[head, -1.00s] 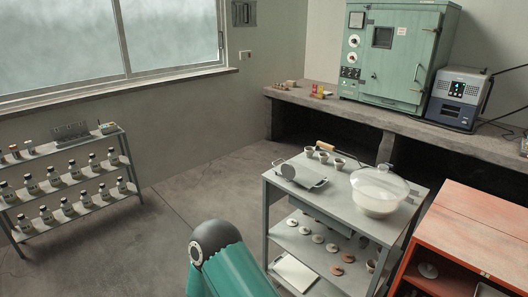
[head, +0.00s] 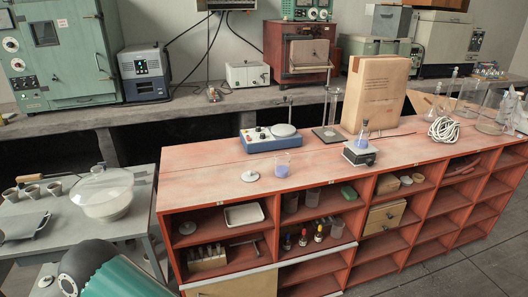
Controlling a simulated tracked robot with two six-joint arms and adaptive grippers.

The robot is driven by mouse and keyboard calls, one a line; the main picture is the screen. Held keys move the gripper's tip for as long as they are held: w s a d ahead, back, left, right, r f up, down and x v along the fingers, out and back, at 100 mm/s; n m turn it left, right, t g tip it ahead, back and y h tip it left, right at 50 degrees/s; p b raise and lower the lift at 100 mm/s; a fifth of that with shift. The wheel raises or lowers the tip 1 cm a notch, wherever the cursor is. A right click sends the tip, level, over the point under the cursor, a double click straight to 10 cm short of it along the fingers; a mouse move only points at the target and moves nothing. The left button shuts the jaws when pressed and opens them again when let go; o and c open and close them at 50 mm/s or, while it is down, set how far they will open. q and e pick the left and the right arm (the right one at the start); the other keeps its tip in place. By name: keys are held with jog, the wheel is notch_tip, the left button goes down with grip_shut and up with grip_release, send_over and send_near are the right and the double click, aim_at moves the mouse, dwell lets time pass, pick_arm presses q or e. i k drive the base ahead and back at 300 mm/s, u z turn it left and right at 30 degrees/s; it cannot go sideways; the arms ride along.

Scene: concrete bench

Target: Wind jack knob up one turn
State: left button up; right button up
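A small light-topped stand (head: 360,153) on the red bench carries a conical flask with blue liquid (head: 363,135). It may be the jack; a small dark spot at its front may be a knob, but it is too small to tell. Neither of my grippers is in view. Only a teal and black link of my own arm shows at the bottom left.
The red bench (head: 215,172) also bears a blue stirrer (head: 270,138), a beaker of blue liquid (head: 282,165), a large cardboard box (head: 374,93), a tall glass cylinder (head: 330,105) and coiled white cable (head: 443,130). A grey cart (head: 60,225) with a glass desiccator (head: 102,194) stands left.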

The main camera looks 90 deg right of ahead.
aim_at(370, 163)
jog(key=u, duration=0.8)
jog(key=i, duration=0.15)
jog(key=z, duration=2.55)
jog(key=i, duration=0.3)
jog(key=z, duration=1.8)
jog(key=k, duration=0.6)
jog(key=z, duration=0.45)
jog(key=i, duration=1.6)
jog(key=u, duration=0.5)
